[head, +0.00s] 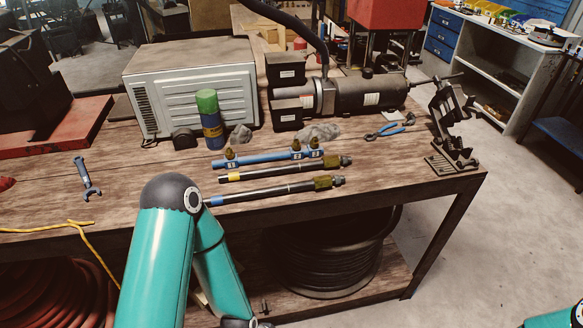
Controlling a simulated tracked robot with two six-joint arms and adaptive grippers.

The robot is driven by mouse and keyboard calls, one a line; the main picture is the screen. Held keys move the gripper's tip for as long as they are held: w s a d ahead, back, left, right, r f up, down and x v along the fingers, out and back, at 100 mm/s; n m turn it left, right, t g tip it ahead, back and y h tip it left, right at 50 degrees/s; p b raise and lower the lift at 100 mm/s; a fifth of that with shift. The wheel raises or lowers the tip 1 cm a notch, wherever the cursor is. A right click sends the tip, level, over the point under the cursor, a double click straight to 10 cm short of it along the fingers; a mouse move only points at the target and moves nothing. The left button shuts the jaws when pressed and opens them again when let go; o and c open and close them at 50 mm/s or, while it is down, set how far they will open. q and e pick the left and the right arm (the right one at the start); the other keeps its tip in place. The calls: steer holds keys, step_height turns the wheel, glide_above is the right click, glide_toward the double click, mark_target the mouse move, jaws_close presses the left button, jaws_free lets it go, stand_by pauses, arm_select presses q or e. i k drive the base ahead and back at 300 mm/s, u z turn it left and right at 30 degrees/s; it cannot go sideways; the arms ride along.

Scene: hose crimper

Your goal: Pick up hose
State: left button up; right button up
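Two black hoses lie side by side on the wooden workbench (130,175), running left to right. The farther hose (275,172) has a yellow band at its left end and a brass-coloured fitting at its right end. The nearer hose (265,192) has a blue left end and a similar fitting; my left arm's elbow is close to that end. My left arm rises from the bottom edge and bends back down out of the frame, so its gripper is not visible. Only a bit of my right arm shows at the bottom right corner; its gripper is out of view.
A vise-like stand (452,130) is at the right corner. A hose coil (330,255) sits below.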

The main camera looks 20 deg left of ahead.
mark_target(330, 162)
steer(key=z, duration=1.5)
steer(key=i, duration=0.15)
steer(key=u, duration=2.95)
steer(key=i, duration=0.15)
steer(key=u, duration=1.1)
steer(key=k, duration=1.3)
steer(key=z, duration=0.9)
steer(key=i, duration=1)
steer(key=u, duration=0.45)
